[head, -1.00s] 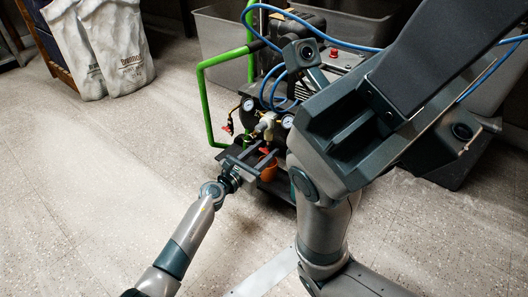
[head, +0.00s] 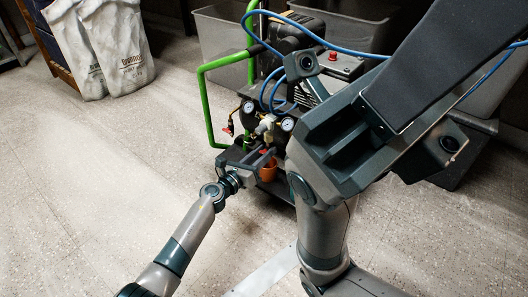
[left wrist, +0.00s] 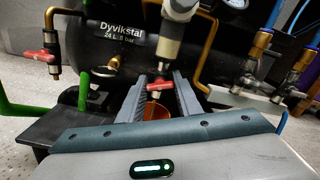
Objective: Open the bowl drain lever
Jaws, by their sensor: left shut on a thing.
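The drain lever (left wrist: 158,86) is a small red handle under the pale filter bowl (left wrist: 164,47) on the compressor's front. In the left wrist view it lies crosswise between the fingertips of my left gripper (left wrist: 160,92), which is shut on it. In the head view my left gripper (head: 262,158) is at the compressor's lower front and the lever is largely hidden. An orange cup (left wrist: 156,112) is below the lever, partly hidden by the fingers. My right arm fills the right of the head view; its fingertips cannot be made out.
The black tank (left wrist: 110,45) carries gauges, brass pipes and another red-handled valve (left wrist: 36,55) at left. A green tube frame (head: 204,100) stands left of it. Blue hoses (head: 330,42) loop above. Grey bins (head: 222,45) stand behind. White sacks (head: 125,60) stand at far left. The left floor is clear.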

